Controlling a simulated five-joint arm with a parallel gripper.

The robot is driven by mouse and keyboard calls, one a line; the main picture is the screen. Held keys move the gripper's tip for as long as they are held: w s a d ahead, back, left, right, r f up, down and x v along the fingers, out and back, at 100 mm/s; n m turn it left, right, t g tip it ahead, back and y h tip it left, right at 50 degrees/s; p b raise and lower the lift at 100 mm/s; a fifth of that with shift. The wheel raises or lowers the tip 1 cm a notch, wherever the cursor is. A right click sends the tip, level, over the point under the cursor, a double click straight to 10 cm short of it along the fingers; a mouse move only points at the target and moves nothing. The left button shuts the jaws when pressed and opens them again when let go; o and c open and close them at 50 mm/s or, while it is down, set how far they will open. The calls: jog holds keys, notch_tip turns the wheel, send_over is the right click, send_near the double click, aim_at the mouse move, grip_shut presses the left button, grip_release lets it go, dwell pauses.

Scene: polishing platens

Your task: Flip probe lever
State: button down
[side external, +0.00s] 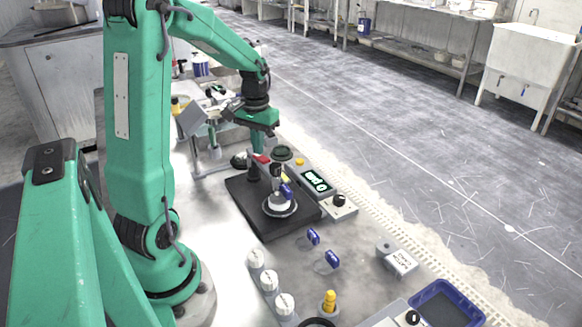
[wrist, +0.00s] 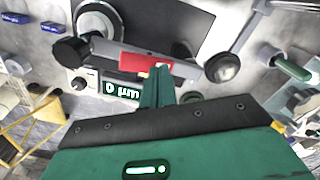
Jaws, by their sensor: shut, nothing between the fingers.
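The probe lever appears to be the red tab (wrist: 147,63) on a grey bar (wrist: 186,69) in the wrist view. The red tab also shows in the side view (side external: 262,158), above the black base plate (side external: 245,203). My gripper (wrist: 159,68) is shut and empty, its fingertips at the right part of the red tab; I cannot tell whether they touch it. In the side view my gripper (side external: 257,150) points down just above the tab. The readout box (side external: 316,181) beside the plate reads 0 µm, also in the wrist view (wrist: 121,91).
A round metal piece (side external: 279,207) sits on the base plate under the bar's front end. Blue-tagged items (side external: 332,259), white knobs (side external: 268,280), a yellow-topped bottle (side external: 329,302) and a blue tray (side external: 443,300) stand nearer the camera. A lamp-like arm (wrist: 226,66) is right of the bar.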

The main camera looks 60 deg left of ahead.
aim_at(260, 157)
notch_tip(260, 157, up, 7)
dwell(1.1)
jog(key=s+d+r+m+t, duration=0.1)
jog(key=s+d+m+t, duration=0.1)
jog(key=d, duration=0.5)
jog(key=s+d+r+m+t, duration=0.1)
jog(key=s+d+m, duration=0.1)
jog(key=d, duration=0.6)
jog(key=s+d+r+m+t, duration=0.1)
jog(key=s+d+m+t, duration=0.1)
jog(key=s+d, duration=0.2)
jog(key=d, duration=0.3)
jog(key=shift+s+d+r+t, duration=0.2)
jog(key=shift+s+r+t, duration=0.1)
jog(key=shift+r, duration=0.05)
